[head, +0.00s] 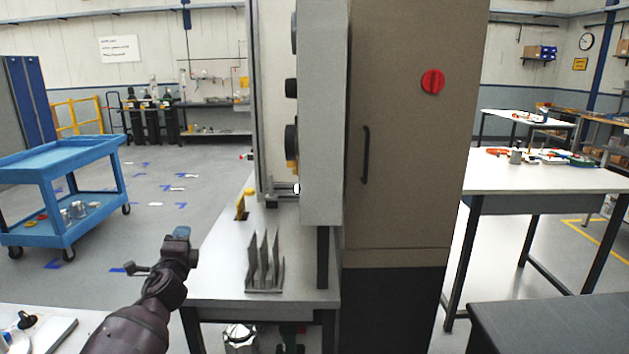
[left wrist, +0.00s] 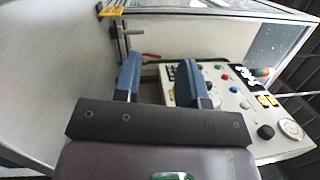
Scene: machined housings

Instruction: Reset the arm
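My left arm comes in from the lower left of the head view, dark maroon. Its gripper (head: 178,243) is over the floor at the left edge of a white table (head: 215,280), clear of other things. In the left wrist view the blue fingers of the left gripper (left wrist: 160,82) stand apart with nothing between them. Beyond them is a panel (left wrist: 235,110) with coloured buttons and a round gauge. My right gripper is in neither view.
A tall machine cabinet (head: 405,150) with a red knob stands right of the gripper. A grey finned rack (head: 264,265) stands on the white table. A blue cart (head: 60,160) is at the left; another table (head: 540,178) is at the right. Open floor lies behind the gripper.

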